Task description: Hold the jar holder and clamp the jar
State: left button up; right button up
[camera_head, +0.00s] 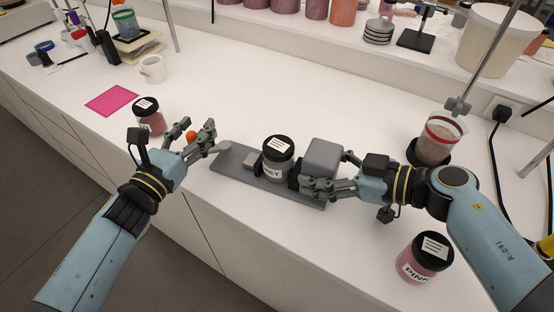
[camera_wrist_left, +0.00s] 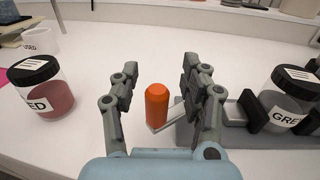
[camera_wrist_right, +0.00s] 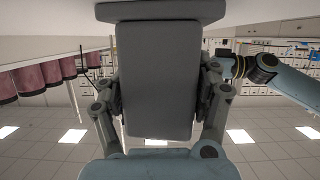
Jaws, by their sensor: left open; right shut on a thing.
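The jar holder (camera_head: 230,172) is a long grey base on the bench with a large grey block (camera_head: 322,157) at its right end. A grey jar (camera_head: 277,165) with a black lid stands upright on it between black pads; it shows partly in the left wrist view (camera_wrist_left: 288,98). An orange handle (camera_wrist_left: 157,104) sits at the holder's left end. My left gripper (camera_head: 190,132) is open, with its fingers on either side of the handle and visible gaps. My right gripper (camera_wrist_right: 158,95) is shut on the grey block, which fills the right wrist view.
A pink jar marked USED (camera_head: 149,118) stands beyond my left gripper, near a pink mat (camera_head: 111,100) and a white mug (camera_head: 153,69). Another pink jar (camera_head: 425,262) stands near the front edge, below my right arm. A red-rimmed jar (camera_head: 438,141) is at right.

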jog(key=shift+f, duration=0.1)
pick_arm(q)
jog(key=v, duration=1.2)
pick_arm(e)
jog(key=shift+a, duration=0.1)
jog(key=o, duration=1.6)
jog(key=v, duration=1.2)
